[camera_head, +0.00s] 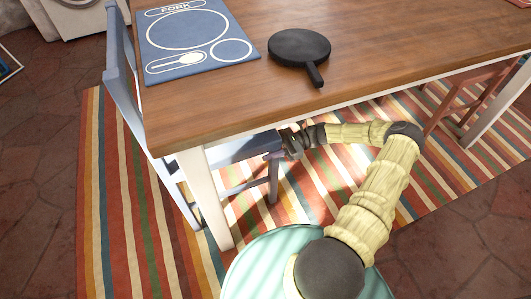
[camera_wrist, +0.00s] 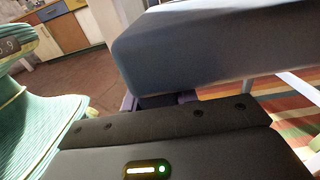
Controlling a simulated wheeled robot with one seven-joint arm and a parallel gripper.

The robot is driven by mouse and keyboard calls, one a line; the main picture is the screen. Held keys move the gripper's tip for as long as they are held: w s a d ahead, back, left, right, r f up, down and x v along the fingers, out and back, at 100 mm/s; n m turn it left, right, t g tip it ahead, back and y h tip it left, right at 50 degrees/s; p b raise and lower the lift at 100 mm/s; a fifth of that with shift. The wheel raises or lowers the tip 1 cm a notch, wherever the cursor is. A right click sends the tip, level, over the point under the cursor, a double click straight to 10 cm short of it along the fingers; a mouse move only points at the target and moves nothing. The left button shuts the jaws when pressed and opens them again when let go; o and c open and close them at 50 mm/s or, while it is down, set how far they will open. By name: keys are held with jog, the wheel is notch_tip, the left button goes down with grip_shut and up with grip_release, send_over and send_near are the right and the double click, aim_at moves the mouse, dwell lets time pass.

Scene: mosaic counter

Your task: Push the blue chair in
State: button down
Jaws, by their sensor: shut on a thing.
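The blue chair (camera_head: 120,85) stands at the left end of the wooden table. Its backrest rises outside the table edge. Its seat (camera_head: 238,148) and a front leg (camera_head: 273,182) show beneath the tabletop, beside the table's white leg. My gripper (camera_head: 289,143) is low under the table's front edge, shut on the chair at the seat's edge. In the wrist view the blue seat (camera_wrist: 215,45) fills the upper right, just beyond my gripper (camera_wrist: 160,101). The exact spot between the fingertips is largely hidden.
The wooden table (camera_head: 390,40) carries a blue placemat (camera_head: 190,45) and a black pan (camera_head: 298,50). Its white leg (camera_head: 207,200) stands close to the chair. A red chair (camera_head: 468,98) is at the right. A striped rug (camera_head: 125,210) covers the floor.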

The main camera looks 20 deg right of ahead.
jog(key=shift+d, duration=0.5)
jog(key=c, duration=1)
grip_release()
jog(key=shift+w+d+p, duration=0.15)
jog(key=shift+d+p, duration=0.25)
jog(key=shift+d, duration=2.5)
jog(key=shift+w+d+p, duration=0.2)
jog(key=shift+d+p, duration=0.15)
jog(key=shift+d, duration=2.5)
jog(key=shift+w+d+p, duration=0.15)
jog(key=shift+d+p, duration=0.25)
jog(key=shift+d, duration=2.5)
